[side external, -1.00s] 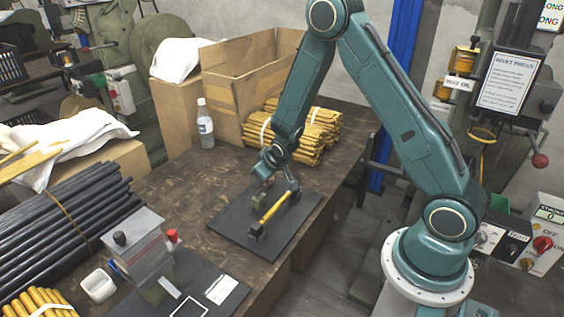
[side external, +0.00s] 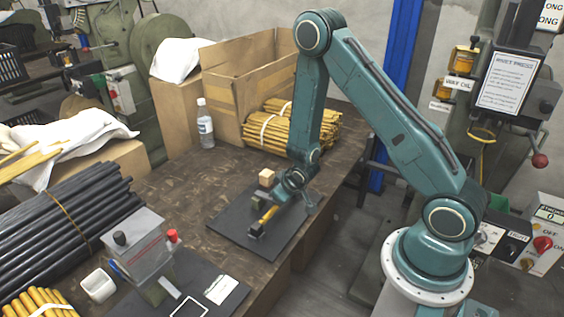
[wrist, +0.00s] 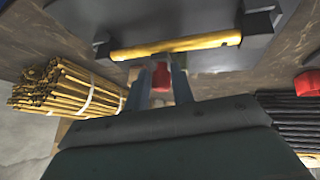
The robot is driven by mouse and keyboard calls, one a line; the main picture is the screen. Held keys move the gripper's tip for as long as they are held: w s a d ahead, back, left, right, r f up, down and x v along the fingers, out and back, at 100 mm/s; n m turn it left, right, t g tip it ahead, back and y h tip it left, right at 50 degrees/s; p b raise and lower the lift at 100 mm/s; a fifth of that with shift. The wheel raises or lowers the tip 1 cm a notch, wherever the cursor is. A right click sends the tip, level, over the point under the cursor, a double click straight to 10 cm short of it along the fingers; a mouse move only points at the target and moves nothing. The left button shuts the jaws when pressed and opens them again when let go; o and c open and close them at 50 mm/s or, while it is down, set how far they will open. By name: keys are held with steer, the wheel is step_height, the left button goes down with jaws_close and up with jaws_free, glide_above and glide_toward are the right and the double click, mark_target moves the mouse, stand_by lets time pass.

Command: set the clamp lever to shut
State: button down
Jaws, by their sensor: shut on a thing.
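The clamp fixture's dark base plate (side external: 238,232) lies on the bench in the side view, with a yellow rod (side external: 268,216) across it. The rod spans the wrist view (wrist: 175,47), held at its ends by dark supports. My gripper (side external: 289,194) is low over the plate at the rod's far end. In the wrist view my gripper (wrist: 159,80) has its two fingers on either side of a red grip (wrist: 161,75), apparently the clamp lever's, and is shut on it. The rest of the lever is mostly hidden, so its angle cannot be told.
A small wooden block (side external: 266,178) stands behind the plate. Bundled yellow rods (side external: 270,137), a cardboard box (side external: 235,100) and a bottle (side external: 205,124) stand farther back. A grey press-like fixture (side external: 135,245) stands at front left.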

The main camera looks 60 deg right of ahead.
steer(key=shift+s+f+t, duration=0.6)
steer(key=shift+f, duration=0.25)
steer(key=c, duration=1.3)
jaws_free()
steer(key=shift+w, duration=0.15)
steer(key=shift+o, duration=0.2)
steer(key=shift+r, duration=0.2)
step_height(320, 180, up, 10)
steer(key=s+a, duration=0.1)
steer(key=s, duration=0.2)
steer(key=shift+a+r, duration=0.15)
steer(key=shift+r, duration=0.1)
steer(key=shift+w, duration=0.1)
